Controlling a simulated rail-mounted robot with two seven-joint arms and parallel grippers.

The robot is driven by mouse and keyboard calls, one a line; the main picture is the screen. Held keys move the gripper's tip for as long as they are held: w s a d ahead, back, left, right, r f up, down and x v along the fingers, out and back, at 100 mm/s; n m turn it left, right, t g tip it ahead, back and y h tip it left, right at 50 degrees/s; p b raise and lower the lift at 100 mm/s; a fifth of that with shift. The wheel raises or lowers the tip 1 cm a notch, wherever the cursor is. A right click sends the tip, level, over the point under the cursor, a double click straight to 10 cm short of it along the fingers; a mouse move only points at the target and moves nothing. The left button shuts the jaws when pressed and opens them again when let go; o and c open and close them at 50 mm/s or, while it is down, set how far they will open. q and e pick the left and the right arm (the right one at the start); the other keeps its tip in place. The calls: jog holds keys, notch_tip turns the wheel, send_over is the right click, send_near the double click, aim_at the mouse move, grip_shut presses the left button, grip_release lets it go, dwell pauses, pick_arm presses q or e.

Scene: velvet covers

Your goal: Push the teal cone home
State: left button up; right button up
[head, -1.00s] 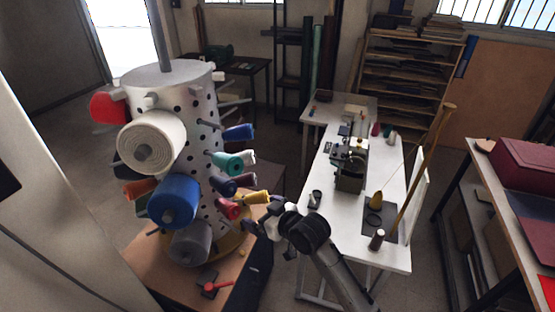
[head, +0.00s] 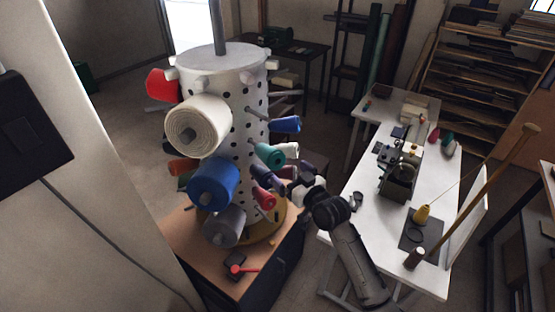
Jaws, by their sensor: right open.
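The teal cone (head: 268,155) sits on a peg on the right side of the white, dotted round rack (head: 225,95). Its wide end points out to the right, and a white cone (head: 291,150) is just behind it. My right gripper (head: 284,187) is a little below and right of the teal cone, beside the purple and red cones. It looks apart from the teal cone; its jaws are open, small and dark. My left gripper is not in view.
A blue cone (head: 285,124) is above the teal one; a red cone (head: 263,198) is below. Large white (head: 198,125) and blue (head: 213,185) rolls stick out at the front. A white sewing table (head: 430,190) stands right of my right arm.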

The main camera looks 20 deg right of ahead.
aim_at(275, 164)
jog(key=x, duration=0.6)
jog(key=shift+w+p, duration=0.25)
jog(key=shift+p, duration=0.15)
jog(key=shift+x, duration=0.85)
jog(key=c, duration=1)
jog(key=shift+w+a+f+b, duration=0.15)
jog(key=shift+w+b, duration=0.35)
jog(key=shift+b, duration=0.15)
jog(key=shift+w+a+f+b, duration=0.1)
jog(key=shift+w+f+b, duration=0.05)
jog(key=shift+w+b, duration=0.45)
jog(key=shift+w+a+f+b, duration=0.15)
jog(key=shift+w+b, duration=0.25)
jog(key=shift+b, duration=0.25)
jog(key=shift+w+a+f+b, duration=0.1)
jog(key=shift+w+b, duration=0.3)
jog(key=shift+b, duration=0.25)
jog(key=shift+w+a+b, duration=0.1)
jog(key=shift+w+b, duration=0.2)
jog(key=shift+b, duration=0.2)
jog(key=shift+w+b, duration=0.3)
jog(key=shift+b, duration=0.05)
